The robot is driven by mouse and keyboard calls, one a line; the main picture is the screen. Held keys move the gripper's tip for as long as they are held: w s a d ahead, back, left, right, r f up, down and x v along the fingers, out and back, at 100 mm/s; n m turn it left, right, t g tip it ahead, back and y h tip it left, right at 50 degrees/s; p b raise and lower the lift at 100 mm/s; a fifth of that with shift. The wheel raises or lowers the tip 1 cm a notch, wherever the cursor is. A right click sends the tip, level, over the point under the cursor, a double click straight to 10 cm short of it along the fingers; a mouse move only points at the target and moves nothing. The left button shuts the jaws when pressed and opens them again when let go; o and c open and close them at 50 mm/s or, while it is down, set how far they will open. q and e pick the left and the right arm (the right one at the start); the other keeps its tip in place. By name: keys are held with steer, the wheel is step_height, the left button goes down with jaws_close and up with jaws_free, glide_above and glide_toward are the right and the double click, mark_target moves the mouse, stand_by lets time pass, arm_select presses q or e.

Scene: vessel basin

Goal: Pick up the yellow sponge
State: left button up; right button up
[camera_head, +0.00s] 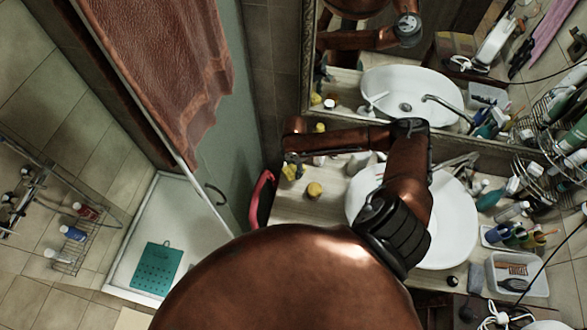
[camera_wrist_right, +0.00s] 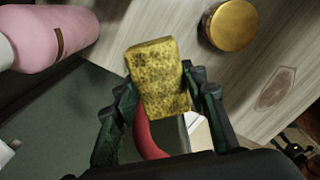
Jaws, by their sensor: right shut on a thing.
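The yellow sponge (camera_wrist_right: 160,80) is a speckled block between the two dark fingers of my right gripper (camera_wrist_right: 158,100) in the wrist view. The fingers press on its two sides, and its far end sticks out beyond them. In the head view my right arm bends over the washbasin to the left, with the gripper (camera_head: 290,160) above the left end of the counter. A small yellow patch of the sponge (camera_head: 289,172) shows just below it. My left gripper is in neither view.
A jar with a gold lid (camera_head: 315,190) stands on the wooden counter (camera_head: 295,211), near the sponge; the lid also shows in the wrist view (camera_wrist_right: 232,25). A pink bottle (camera_wrist_right: 55,35) is at upper left there. The white basin (camera_head: 455,225) and many bottles lie right.

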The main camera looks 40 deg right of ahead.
steer(key=s+a+r+b, duration=0.1)
steer(key=s+a+r, duration=0.5)
steer(key=s, duration=0.3)
steer(key=shift+s+r+b, duration=0.2)
steer(key=shift+r+b, duration=0.05)
steer(key=shift+b, duration=0.15)
steer(key=shift+o, duration=0.7)
steer(key=c, duration=0.4)
steer(key=shift+w, duration=0.1)
